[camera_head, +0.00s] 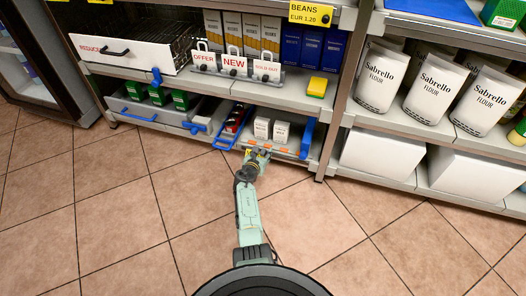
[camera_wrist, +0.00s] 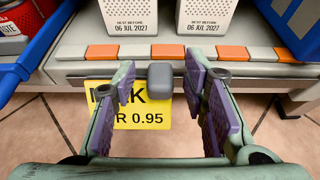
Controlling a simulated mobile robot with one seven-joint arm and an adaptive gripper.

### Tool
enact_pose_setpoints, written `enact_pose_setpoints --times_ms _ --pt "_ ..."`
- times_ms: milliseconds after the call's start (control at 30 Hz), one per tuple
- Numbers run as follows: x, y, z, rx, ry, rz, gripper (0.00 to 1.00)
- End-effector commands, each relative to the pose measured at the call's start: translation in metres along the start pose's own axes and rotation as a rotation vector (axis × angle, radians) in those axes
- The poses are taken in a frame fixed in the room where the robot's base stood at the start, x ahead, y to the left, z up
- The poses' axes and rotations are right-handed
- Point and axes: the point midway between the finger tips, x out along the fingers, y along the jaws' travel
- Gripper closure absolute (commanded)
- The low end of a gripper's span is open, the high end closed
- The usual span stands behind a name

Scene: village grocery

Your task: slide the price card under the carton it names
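The yellow price card (camera_wrist: 145,119) shows in the wrist view below the shelf's front edge. My fingers partly cover its print, which reads "…K" and "R 0.95". A grey knob (camera_wrist: 160,80) stands at the card's upper part. My gripper (camera_wrist: 160,72) is open, with purple-padded fingers on either side of the knob and visible gaps to it. Two white cartons (camera_wrist: 125,14) (camera_wrist: 208,14) stand behind on the low shelf, both marked "BEST BEFORE 06 JUL 2027". In the head view my gripper (camera_head: 257,157) is at the shelf front, before the cartons (camera_head: 262,128) (camera_head: 281,133).
Orange tabs (camera_wrist: 188,53) line the shelf edge (camera_wrist: 75,68). Blue-sided holders (camera_wrist: 30,50) (camera_wrist: 300,22) flank the cartons. Above are OFFER, NEW and SOLD OUT cards (camera_head: 233,65) and a yellow BEANS card (camera_head: 310,13). Flour bags (camera_head: 435,88) stand right. The tiled floor (camera_head: 125,215) is clear.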

Motion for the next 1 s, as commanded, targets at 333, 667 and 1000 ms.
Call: enact_pose_setpoints --times_ms 333,667,1000 --pt "0.0006 -0.0002 0.0003 0.0 0.0 0.0 0.65" --pt "0.0006 -0.0001 0.0002 0.0 0.0 0.0 0.87" --pt "0.0006 -0.0002 0.0003 0.001 0.0 0.0 1.0"
